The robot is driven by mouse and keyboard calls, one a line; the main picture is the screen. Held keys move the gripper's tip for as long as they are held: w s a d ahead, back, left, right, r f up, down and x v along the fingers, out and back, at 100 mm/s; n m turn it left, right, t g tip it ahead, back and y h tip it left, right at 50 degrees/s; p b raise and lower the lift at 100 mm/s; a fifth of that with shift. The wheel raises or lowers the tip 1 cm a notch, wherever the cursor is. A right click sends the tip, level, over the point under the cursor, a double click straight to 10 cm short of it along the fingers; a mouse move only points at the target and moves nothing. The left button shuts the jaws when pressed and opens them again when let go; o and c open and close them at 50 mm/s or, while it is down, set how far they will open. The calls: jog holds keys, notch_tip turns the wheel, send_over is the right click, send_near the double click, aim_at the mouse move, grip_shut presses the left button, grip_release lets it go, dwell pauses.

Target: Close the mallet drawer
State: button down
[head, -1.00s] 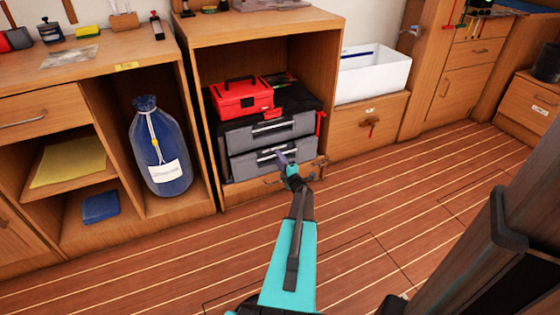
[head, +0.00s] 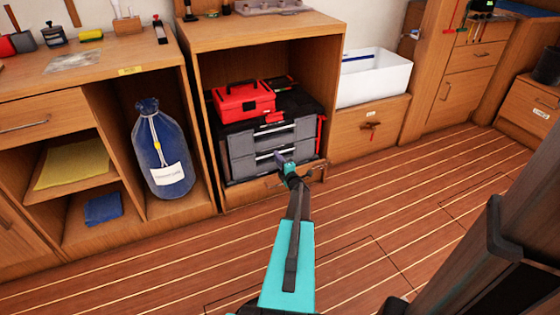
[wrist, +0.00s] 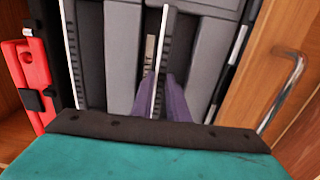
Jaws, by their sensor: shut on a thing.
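A grey tool chest with a dark top stands in the open bay of the wooden cabinet. Its upper drawer (head: 245,147) and lower drawer (head: 245,168) have pale bar handles. My gripper (head: 281,158) is at the lower drawer's front. In the wrist view, its purple fingers (wrist: 163,95) are shut on the pale handle bar (wrist: 165,40), hiding part of it. The lower drawer looks nearly flush with the upper one; any small gap cannot be judged.
A red toolbox (head: 244,101) sits on the chest. A wooden drawer with a metal handle (head: 266,186) lies just below. Cabinet side walls flank the chest. A blue bag (head: 160,150) stands left and a white bin (head: 373,78) right. The plank floor (head: 390,220) is clear.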

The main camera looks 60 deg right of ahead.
jog(key=shift+w+d, duration=0.3)
jog(key=shift+w, duration=0.05)
jog(key=c, duration=1.7)
grip_release()
jog(key=p+v, duration=0.3)
jog(key=v, duration=1.1)
jog(key=shift+w, duration=0.1)
